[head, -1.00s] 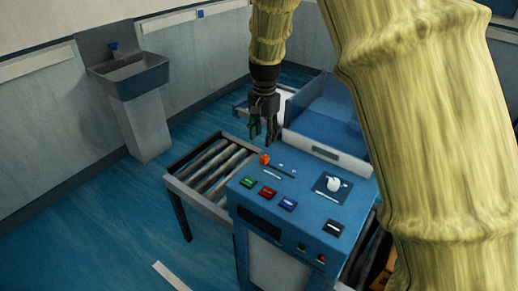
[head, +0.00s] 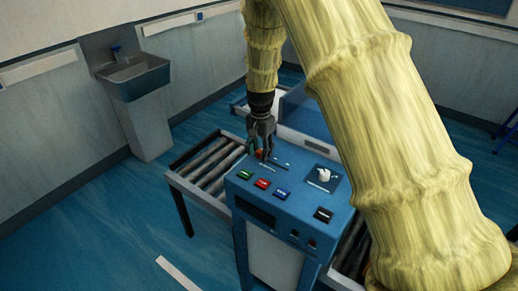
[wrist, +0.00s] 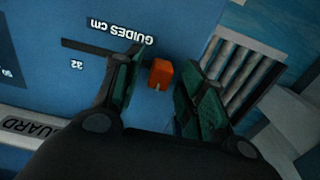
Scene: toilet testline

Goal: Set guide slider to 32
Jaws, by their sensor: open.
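The guide slider's orange knob (wrist: 160,74) sits on the blue panel (head: 300,200) in the wrist view, between my two green-padded fingers. My gripper (wrist: 156,88) is open around the knob, with a gap visible on both sides. In the head view my gripper (head: 261,153) points down over the panel's far left corner, and the knob there is mostly hidden by the fingers. A dark slot (wrist: 85,47) runs left from the knob in the wrist view. The upside-down label "GUIDES cm" (wrist: 122,33) and a "32" mark (wrist: 77,64) lie beside the slot.
Green (head: 245,174), red (head: 262,184), blue (head: 281,194) and black (head: 323,215) buttons and a white rotary knob (head: 323,175) are on the panel. A roller conveyor (head: 208,165) adjoins its left side. A "GUARD" label (wrist: 32,126) shows in the wrist view.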

